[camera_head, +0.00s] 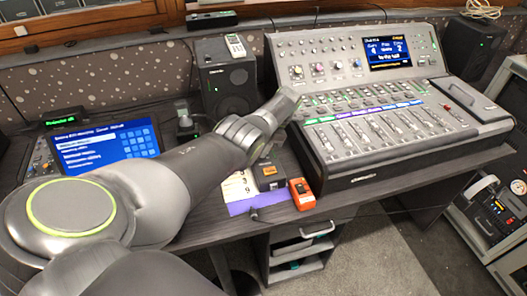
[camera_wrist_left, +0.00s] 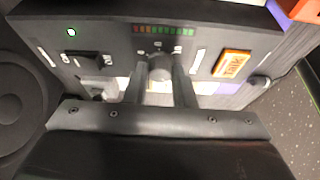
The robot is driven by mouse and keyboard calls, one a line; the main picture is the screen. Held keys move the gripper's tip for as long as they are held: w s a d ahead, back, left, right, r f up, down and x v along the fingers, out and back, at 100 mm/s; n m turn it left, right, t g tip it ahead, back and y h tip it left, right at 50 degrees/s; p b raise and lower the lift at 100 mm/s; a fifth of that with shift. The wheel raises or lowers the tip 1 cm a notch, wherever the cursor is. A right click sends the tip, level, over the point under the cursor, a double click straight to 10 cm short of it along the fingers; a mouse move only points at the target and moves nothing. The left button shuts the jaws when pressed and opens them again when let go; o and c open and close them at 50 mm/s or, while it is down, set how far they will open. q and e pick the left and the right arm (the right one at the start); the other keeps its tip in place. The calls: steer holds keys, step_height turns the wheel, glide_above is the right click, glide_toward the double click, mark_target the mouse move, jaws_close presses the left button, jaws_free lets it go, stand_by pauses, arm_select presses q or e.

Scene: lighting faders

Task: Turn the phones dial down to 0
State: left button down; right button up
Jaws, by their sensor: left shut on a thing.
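The phones dial (camera_wrist_left: 160,67) is a dark round knob on a dark grey panel in the left wrist view. My left gripper (camera_wrist_left: 159,78) has its two fingers on either side of the knob and is shut on it. The knob's pointer and the lettering around it are too small to read. In the head view my left arm reaches from the left to the small box (camera_head: 268,176) in front of the mixing desk; the arm hides the fingertips and the dial there. My right gripper is not in view.
On the panel, an orange Talk button (camera_wrist_left: 232,65) is right of the dial, a black switch (camera_wrist_left: 88,58) left, and a coloured light row (camera_wrist_left: 164,29) above. An orange device (camera_head: 302,194) sits beside the box. The mixing desk (camera_head: 390,135) stands right, a speaker (camera_head: 226,78) behind.

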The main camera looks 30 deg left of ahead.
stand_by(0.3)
arm_select(q)
steer(key=c, duration=1.2)
jaws_free()
steer(key=b+v, duration=0.6)
steer(key=v, duration=1.1)
steer(key=shift+r, duration=0.15)
steer(key=shift+w, duration=0.15)
